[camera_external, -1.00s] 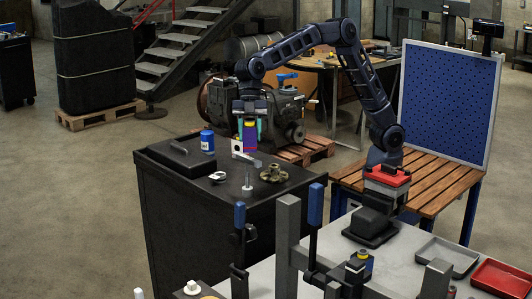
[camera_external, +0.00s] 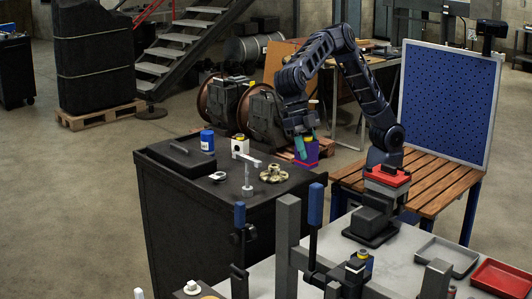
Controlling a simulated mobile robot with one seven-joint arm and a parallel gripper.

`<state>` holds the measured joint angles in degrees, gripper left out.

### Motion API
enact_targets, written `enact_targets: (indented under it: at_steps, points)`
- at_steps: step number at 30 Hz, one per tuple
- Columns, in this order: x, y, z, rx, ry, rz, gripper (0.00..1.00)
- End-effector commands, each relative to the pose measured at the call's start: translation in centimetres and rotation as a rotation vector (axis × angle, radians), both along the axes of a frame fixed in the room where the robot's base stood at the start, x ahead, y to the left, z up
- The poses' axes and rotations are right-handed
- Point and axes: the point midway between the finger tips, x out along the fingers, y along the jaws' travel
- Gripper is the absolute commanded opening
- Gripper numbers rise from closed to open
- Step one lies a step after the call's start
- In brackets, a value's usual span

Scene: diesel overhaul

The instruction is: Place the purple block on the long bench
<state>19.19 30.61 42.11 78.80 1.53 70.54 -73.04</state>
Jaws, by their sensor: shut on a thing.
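The purple block (camera_external: 311,151) is in my gripper (camera_external: 303,148), off the right edge of the black cabinet and above it. The teal fingers are shut on the block, and one finger covers part of it. A red edge shows at its lower side. A slatted wooden bench (camera_external: 440,182) stands to the right, behind my arm's base. A grey-topped bench (camera_external: 405,262) runs across the front right. I cannot tell which of these is the long bench.
The black cabinet (camera_external: 225,215) holds a blue can (camera_external: 207,140), a white block (camera_external: 240,148), a metal stand and a brassy part (camera_external: 273,174). A grey tray (camera_external: 447,255), a red tray (camera_external: 502,281) and upright posts (camera_external: 287,245) crowd the front bench. A blue pegboard (camera_external: 450,105) stands behind the wooden bench.

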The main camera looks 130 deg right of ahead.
Motion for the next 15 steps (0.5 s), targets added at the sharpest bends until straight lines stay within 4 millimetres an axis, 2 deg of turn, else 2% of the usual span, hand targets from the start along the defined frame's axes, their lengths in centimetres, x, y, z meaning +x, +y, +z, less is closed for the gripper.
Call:
enact_targets:
  at_steps: [9,12,15]
  points:
    - [-0.1,0.0,-7.6,0.0,0.002,0.0,0.02]
    - [0.0,0.0,-9.3,0.0,0.001,-0.001,0.02]
    - [0.0,0.0,-10.2,0.001,-0.001,-0.001,0.02]
